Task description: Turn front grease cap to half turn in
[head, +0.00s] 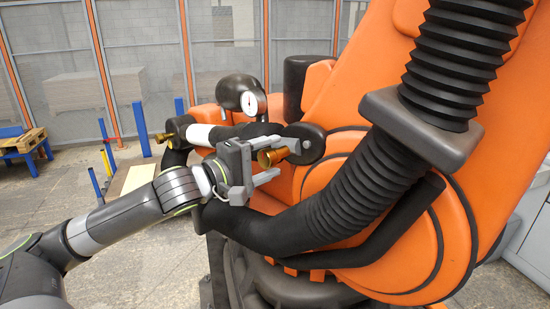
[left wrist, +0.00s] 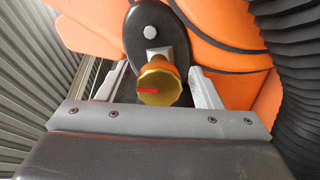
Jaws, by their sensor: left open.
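The front grease cap (head: 268,157) is a brass, faceted knob on a short grey stem at the dark end plate of the orange machine. In the left wrist view the cap (left wrist: 158,88) faces the camera, with a red mark pointing left. My left gripper (head: 283,161) is open, with one finger on each side of the cap. In the left wrist view the left gripper's fingers (left wrist: 158,84) show a gap to the cap on both sides. My right gripper is not in view.
A second brass cap (head: 160,138) sits at the far left end of the cylinder. A round white gauge (head: 250,104) stands above it. A thick ribbed black hose (head: 350,195) runs close by on the right. Blue posts (head: 140,128) and a mesh fence (head: 140,45) stand behind.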

